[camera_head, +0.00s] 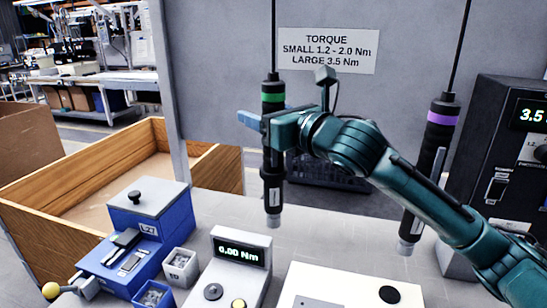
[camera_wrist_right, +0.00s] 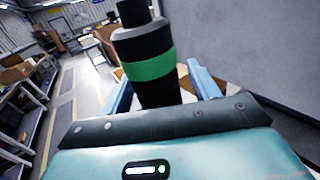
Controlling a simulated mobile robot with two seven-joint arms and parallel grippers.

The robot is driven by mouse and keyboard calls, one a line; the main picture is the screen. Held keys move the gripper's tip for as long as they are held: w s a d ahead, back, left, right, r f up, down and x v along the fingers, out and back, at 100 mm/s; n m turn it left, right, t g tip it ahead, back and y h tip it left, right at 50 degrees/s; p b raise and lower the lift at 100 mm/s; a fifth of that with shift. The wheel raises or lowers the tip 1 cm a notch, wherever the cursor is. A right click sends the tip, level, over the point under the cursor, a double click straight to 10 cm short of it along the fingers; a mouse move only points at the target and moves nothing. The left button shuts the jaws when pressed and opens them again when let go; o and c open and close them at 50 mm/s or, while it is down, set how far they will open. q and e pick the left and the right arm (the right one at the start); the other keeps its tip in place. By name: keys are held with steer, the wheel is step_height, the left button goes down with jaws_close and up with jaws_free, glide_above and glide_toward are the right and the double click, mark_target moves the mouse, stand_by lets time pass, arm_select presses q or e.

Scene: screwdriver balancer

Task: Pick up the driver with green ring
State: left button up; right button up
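The driver with the green ring (camera_head: 273,97) is dark and hangs upright from a thin cable. In the right wrist view its green ring (camera_wrist_right: 149,66) is close in front of my palm. My right gripper (camera_head: 258,121) reaches in from the right just below the ring. Its light blue fingers (camera_wrist_right: 162,88) stand on either side of the driver's body, with a visible gap on the right side, so it looks open around the driver. The palm hides part of the driver's lower body in the wrist view. My left gripper is in neither view.
A purple-ring driver (camera_head: 443,114) hangs at right, partly behind my right arm. Below are a blue unit (camera_head: 150,222), a torque display (camera_head: 242,254) and a white panel (camera_head: 345,291). A dark control box (camera_head: 505,150) stands at right. A torque sign (camera_head: 327,51) is on the wall.

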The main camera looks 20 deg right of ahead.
jaws_close()
steer(key=shift+r, duration=0.1)
stand_by(0.3)
